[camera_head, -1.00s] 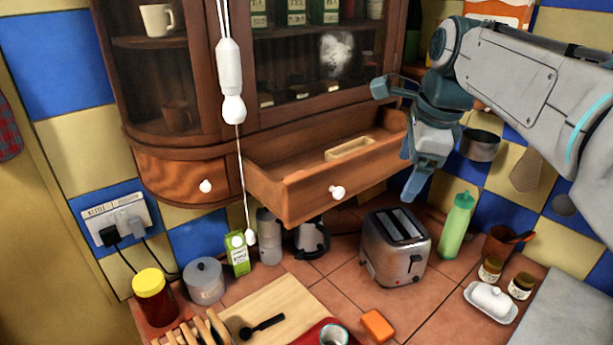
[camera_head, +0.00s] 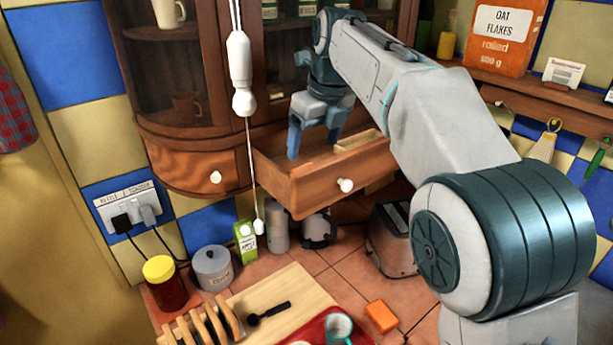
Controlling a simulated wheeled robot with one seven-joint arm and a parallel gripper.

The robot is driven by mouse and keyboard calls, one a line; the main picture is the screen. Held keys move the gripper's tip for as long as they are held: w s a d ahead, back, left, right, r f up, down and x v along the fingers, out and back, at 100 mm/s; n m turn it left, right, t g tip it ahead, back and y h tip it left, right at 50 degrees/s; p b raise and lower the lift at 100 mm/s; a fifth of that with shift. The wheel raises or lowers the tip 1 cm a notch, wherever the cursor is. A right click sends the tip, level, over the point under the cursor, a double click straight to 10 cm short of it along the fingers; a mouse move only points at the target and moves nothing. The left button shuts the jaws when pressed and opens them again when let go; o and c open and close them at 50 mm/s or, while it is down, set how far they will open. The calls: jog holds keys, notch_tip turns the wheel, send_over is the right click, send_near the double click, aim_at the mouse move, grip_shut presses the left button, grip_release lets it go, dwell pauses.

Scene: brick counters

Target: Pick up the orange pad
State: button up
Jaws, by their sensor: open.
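The orange pad (camera_head: 381,317) lies flat on the tiled counter at the bottom of the view, to the right of a red tray. My gripper (camera_head: 314,147) is open and empty, with its fingers pointing down over the open wooden drawer (camera_head: 345,185). It is far above and behind the pad, up and to the left of it in the picture. Whether the fingertips reach below the drawer's rim is hard to tell.
A toaster (camera_head: 392,240) stands behind the pad, partly hidden by my arm. The red tray (camera_head: 305,338) with a teal mug (camera_head: 339,328) is to the left, beside a cutting board (camera_head: 285,290). A light block (camera_head: 358,140) is in the drawer. A pull cord (camera_head: 241,75) hangs in front.

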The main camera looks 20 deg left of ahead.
jog(key=x, duration=0.3)
jog(key=p+x, duration=0.1)
jog(key=x, duration=0.3)
jog(key=shift+w+a+f, duration=0.15)
jog(key=shift+a+f, duration=0.05)
jog(key=shift+a, duration=0.05)
jog(key=c, duration=1.1)
